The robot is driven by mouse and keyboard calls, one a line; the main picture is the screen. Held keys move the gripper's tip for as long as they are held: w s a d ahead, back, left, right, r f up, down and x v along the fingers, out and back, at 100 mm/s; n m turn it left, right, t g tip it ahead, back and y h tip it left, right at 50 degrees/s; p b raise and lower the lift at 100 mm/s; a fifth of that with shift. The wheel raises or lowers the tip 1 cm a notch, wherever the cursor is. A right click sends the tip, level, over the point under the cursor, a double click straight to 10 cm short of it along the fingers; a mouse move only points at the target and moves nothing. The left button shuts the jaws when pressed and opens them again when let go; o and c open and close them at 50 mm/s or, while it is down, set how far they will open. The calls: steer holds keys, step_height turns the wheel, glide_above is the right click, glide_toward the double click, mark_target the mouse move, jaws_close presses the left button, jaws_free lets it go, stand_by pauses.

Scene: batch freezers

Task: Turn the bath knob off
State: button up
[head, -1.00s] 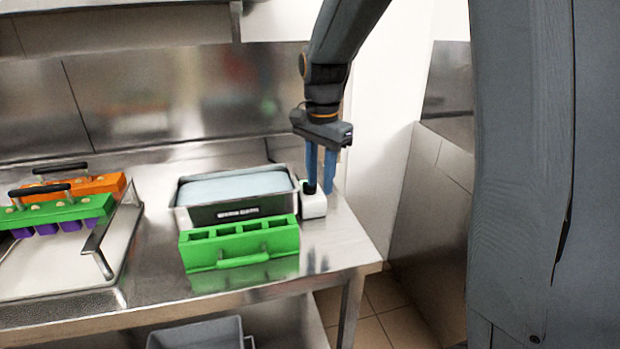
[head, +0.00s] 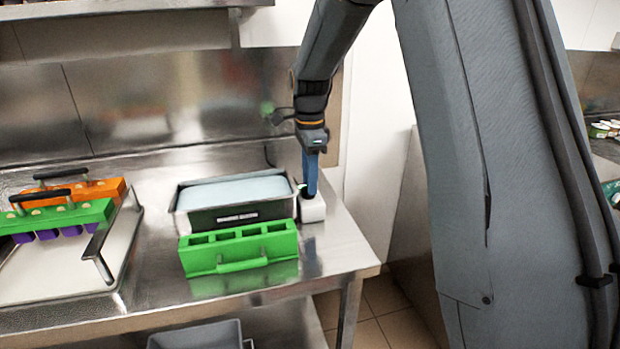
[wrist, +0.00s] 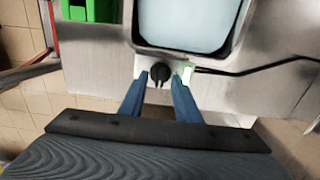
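The bath (head: 236,213) is a steel basin of pale blue liquid on the steel table, and its edge also shows in the wrist view (wrist: 140,40). My gripper (head: 310,192) points down over the box. In the wrist view my gripper (wrist: 159,79) is open, with one blue finger on each side of the knob and small gaps showing. I cannot tell whether the fingertips reach down to the knob's height.
A green mould (head: 240,247) stands in front of the bath. At the left, a tray (head: 75,272) holds green (head: 55,217) and orange (head: 85,191) moulds with black handles. A black cable (wrist: 260,69) runs from the box. A grey bin (head: 195,336) is below the table.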

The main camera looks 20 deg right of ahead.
steer(key=shift+f, duration=0.25)
jaws_close()
